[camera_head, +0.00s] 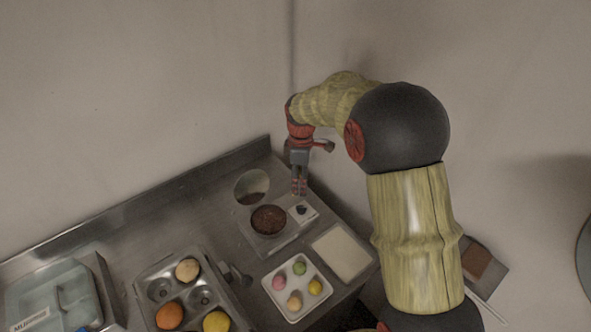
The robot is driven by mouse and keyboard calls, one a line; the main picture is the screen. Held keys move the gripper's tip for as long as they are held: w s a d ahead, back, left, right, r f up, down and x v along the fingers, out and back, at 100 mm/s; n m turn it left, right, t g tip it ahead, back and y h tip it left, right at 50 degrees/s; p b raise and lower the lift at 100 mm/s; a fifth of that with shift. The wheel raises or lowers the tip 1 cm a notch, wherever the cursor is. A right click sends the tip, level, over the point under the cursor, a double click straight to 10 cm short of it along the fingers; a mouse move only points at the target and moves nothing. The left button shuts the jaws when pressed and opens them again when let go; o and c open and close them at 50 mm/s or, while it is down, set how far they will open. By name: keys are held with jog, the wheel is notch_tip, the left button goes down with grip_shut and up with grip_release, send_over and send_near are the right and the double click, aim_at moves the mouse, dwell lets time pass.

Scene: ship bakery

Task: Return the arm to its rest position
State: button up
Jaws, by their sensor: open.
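My gripper (299,187) is at the end of my arm, near the back corner of the metal counter. It points down above a small white block (302,211) with a dark spot on top. The jaws are open, and I see nothing between them. I cannot tell whether the fingertips touch the block. My arm arches from the lower right up and over to the left, towards the wall.
A round dark-filled dish (268,219) stands beside the block. A white tray (272,297) holds several coloured pieces. A pale rectangular board (341,252), a metal muffin tin (159,289) and a bluish container (62,292) share the counter. Walls (130,100) rise behind.

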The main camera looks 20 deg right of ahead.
jog(key=s+r+m+t+b, duration=0.35)
jog(key=s+r+m, duration=0.25)
jog(key=s+r, duration=0.7)
jog(key=s+f+m+t+b, duration=0.2)
jog(key=s+m+b, duration=0.3)
jog(key=s, duration=1.3)
jog(key=m, duration=0.2)
jog(key=shift+s+d+f+m, duration=0.25)
jog(key=shift+s+f+m, duration=0.05)
jog(key=shift+s+f, duration=0.1)
